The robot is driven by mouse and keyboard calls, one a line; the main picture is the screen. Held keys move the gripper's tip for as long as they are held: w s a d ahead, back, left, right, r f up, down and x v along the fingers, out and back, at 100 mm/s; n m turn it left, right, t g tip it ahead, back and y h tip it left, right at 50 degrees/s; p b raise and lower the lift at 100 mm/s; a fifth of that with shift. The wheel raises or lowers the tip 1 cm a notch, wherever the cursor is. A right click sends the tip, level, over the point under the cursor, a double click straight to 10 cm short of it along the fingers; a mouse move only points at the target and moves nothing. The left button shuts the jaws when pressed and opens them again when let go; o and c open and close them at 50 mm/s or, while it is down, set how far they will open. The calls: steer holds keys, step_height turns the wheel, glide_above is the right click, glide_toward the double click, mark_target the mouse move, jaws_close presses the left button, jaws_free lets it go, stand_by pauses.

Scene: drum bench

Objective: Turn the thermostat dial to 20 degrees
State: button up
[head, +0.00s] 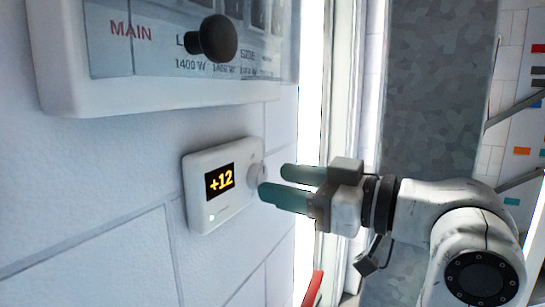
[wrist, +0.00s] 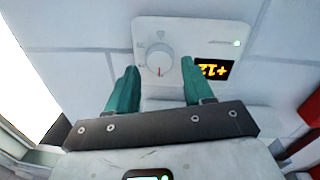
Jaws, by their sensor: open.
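The white thermostat (head: 224,207) is on the wall in the head view, below a panel box. Its dark display (head: 220,181) reads +12 in yellow. Its round white dial (head: 256,175) is on the display's right. In the wrist view the thermostat (wrist: 185,33) appears upside down, and its dial (wrist: 160,58) shows a red mark pointing down in the picture. My gripper (head: 272,182) is open, its green fingers pointing at the dial. In the wrist view the fingers of my gripper (wrist: 158,78) stand apart on either side below the dial. I cannot tell if they touch it.
A panel box (head: 160,108) marked MAIN, with a black knob (head: 213,39), juts from the wall above the thermostat. A bright window or door frame (head: 322,110) stands to the right of the wall. A red object (head: 313,289) is at the bottom.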

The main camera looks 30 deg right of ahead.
mark_target(258, 177)
steer(key=shift+w+a, duration=0.2)
steer(key=shift+x, duration=1.1)
steer(key=shift+c, duration=0.3)
steer(key=c, duration=0.7)
